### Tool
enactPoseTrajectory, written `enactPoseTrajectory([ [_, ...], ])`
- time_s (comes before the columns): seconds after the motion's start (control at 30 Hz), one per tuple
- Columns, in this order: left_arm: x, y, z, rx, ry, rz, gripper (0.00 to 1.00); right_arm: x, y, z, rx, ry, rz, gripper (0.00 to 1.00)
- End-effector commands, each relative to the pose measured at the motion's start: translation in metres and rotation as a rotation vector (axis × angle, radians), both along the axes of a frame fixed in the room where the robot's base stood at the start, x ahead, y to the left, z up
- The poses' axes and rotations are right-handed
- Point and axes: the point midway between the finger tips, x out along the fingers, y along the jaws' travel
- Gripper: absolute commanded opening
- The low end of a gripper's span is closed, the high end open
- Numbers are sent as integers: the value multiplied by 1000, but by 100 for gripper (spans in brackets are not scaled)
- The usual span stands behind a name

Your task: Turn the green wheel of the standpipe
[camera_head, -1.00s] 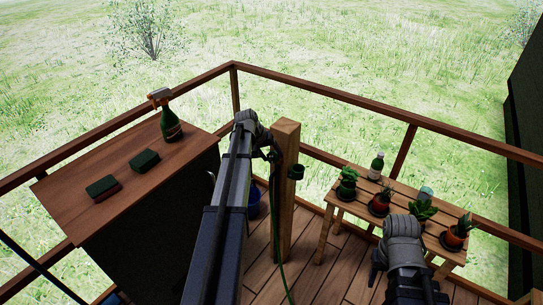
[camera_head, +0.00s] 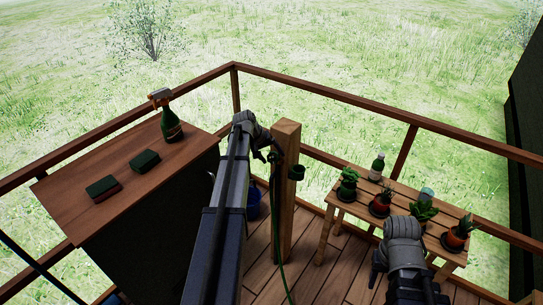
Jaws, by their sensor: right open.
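The standpipe's wooden post (camera_head: 286,200) stands upright on the deck in the middle of the view. I cannot make out the green wheel; my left arm and gripper cover the post's upper left side. My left gripper (camera_head: 272,153) is at that side, close to the post; its fingers are too small and dark to read. My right gripper (camera_head: 377,268) is low at the right, open, away from the post and partly hidden by its wrist.
A wooden-topped cabinet (camera_head: 100,215) at the left bears a green bottle (camera_head: 171,126) and two sponges (camera_head: 145,161). A slatted bench (camera_head: 345,207) at the right holds several potted plants and a bottle (camera_head: 377,166). A blue bucket (camera_head: 253,200) stands behind my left arm. Railing (camera_head: 330,98) encloses the deck.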

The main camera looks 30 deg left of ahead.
Motion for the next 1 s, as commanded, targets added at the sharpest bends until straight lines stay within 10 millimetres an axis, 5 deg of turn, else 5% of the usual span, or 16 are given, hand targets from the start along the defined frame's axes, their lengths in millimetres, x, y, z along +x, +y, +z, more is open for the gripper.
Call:
enactPoseTrajectory([
  [0.13, 0, 0, 0, 0, -1, 0, 99, 0, 0, 0, 0, 0, 0, 50],
  [0.57, -2, 1, 7, 0, -1, 0, 99, 0, 0, 7, 0, 0, 0, 50],
  [1.0, -25, 12, 57, 0, -2, 1, 99, 0, 0, 57, 0, 0, 0, 50],
])
